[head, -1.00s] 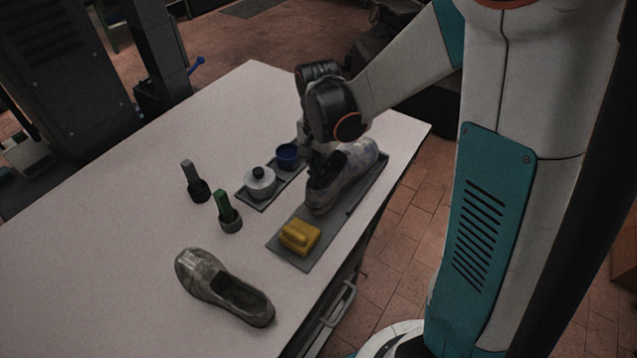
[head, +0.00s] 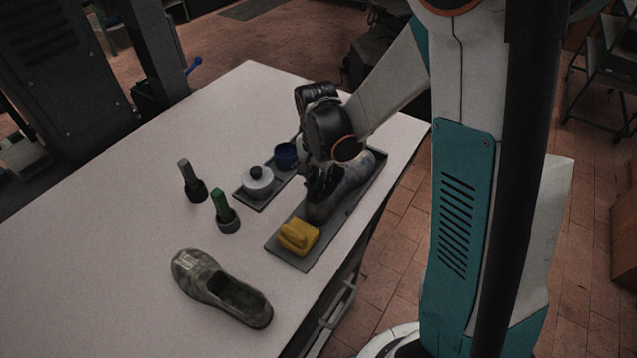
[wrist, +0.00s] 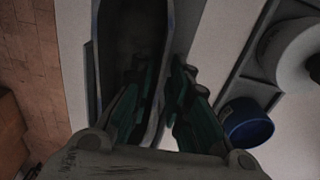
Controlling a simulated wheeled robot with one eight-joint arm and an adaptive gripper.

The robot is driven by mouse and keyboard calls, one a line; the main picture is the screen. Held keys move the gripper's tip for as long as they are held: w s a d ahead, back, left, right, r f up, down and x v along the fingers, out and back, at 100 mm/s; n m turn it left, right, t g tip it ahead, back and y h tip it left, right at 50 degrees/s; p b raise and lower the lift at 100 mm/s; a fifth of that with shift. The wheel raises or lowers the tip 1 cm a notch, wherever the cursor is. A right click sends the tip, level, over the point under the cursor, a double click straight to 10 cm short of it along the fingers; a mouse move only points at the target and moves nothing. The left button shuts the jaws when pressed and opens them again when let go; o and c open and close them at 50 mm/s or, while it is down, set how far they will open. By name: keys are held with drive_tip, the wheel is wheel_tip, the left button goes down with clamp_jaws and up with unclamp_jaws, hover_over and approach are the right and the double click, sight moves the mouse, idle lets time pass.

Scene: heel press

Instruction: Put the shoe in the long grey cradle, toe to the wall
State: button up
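The grey shoe (head: 350,173) is over the long grey cradle (head: 330,231), apparently in it; I cannot tell if its sole touches. Its toe points to the far end, its heel to the near end with the yellow block (head: 299,237). My gripper (head: 322,178) is at the shoe's opening. In the wrist view, my gripper's fingers (wrist: 160,92) straddle the side wall of the shoe (wrist: 130,45), one inside and one outside, and look closed on it. A second grey-green shoe (head: 205,279) lies on the table.
A smaller tray (head: 247,200) beside the cradle holds a lidded pot (head: 258,182) and a blue cup (head: 286,155). Two dark stands, one with a grey top (head: 185,169) and one with a green top (head: 219,202), stand left of it. The table's left side is clear.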

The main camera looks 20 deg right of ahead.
idle(0.3)
wheel_tip(320, 180, up, 12)
drive_tip(key=p, duration=0.3)
drive_tip(key=s+r+n+t, duration=0.7)
drive_tip(key=s+r+n, duration=0.3)
drive_tip(key=s, duration=0.5)
drive_tip(key=shift+n, duration=0.4)
